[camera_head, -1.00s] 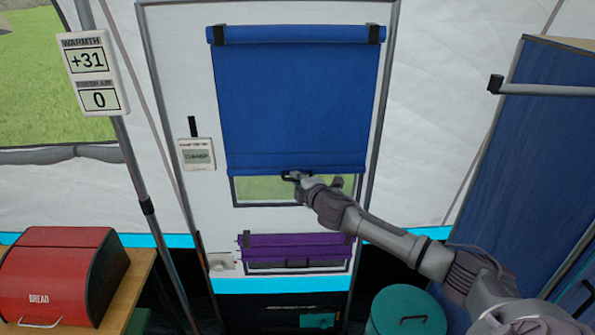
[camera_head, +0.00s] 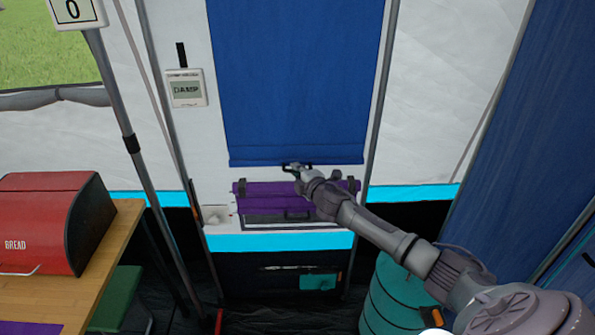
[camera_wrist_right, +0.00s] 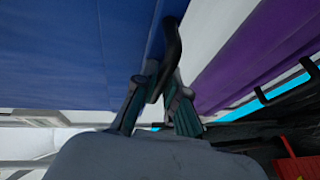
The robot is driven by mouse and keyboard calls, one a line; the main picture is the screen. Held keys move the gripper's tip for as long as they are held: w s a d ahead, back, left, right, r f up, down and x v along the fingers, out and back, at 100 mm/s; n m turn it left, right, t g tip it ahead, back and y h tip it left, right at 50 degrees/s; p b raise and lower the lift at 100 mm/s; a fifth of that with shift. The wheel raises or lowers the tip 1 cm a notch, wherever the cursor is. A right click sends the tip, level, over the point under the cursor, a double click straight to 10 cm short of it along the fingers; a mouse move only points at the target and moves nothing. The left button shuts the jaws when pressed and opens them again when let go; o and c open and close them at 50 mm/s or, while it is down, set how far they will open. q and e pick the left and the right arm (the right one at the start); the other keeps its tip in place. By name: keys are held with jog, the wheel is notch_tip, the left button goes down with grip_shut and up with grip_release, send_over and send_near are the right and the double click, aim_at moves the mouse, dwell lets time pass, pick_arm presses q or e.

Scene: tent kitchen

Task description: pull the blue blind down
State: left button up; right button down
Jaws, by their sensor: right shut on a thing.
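The blue blind (camera_head: 295,90) hangs over the door, and its bottom edge is just above the purple blind. The blue cloth also fills the left of the right wrist view (camera_wrist_right: 80,55). A dark handle (camera_head: 287,166) is at the middle of the bottom edge; it shows as a black loop in the right wrist view (camera_wrist_right: 171,55). My right gripper (camera_head: 300,171) is shut on this handle, with its two fingers (camera_wrist_right: 160,95) on either side of it. No window glass shows below the blue cloth. My left gripper is not in view.
The rolled purple blind (camera_head: 280,194) is close below the right gripper. A red bread bin (camera_head: 45,222) stands on a wooden table at left. A teal bin (camera_head: 395,300) stands below my right arm.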

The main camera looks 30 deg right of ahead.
jog(key=shift+a+f, duration=0.1)
jog(key=shift+f, duration=0.2)
jog(key=c, duration=1.2)
grip_release()
jog(key=shift+s, duration=0.1)
jog(key=v, duration=1.1)
jog(key=shift+s, duration=0.35)
jog(key=shift+r, duration=0.1)
jog(key=s+f+m+g+p, duration=0.1)
jog(key=s+f+m+g, duration=0.45)
jog(key=f, duration=0.95)
jog(key=s+f+m+g+p, duration=0.2)
jog(key=s+f, duration=0.7)
jog(key=f, duration=0.7)
jog(key=s+a+f+m+g, duration=0.25)
jog(key=s+a+f, duration=0.25)
jog(key=s+f, duration=0.8)
jog(key=s+a+f+m+g, duration=0.1)
jog(key=s+a+f, duration=0.1)
jog(key=s+a, duration=0.2)
jog(key=s+a+f+m+g+y+p, duration=0.1)
jog(key=s+a, duration=0.3)
jog(key=s, duration=0.6)
jog(key=s+a+f+m+g+y+p, duration=0.1)
jog(key=s+a, duration=0.3)
jog(key=s, duration=0.4)
jog(key=shift+a+f+g, duration=0.3)
jog(key=shift+f+g, duration=0.5)
jog(key=shift+f, duration=0.05)
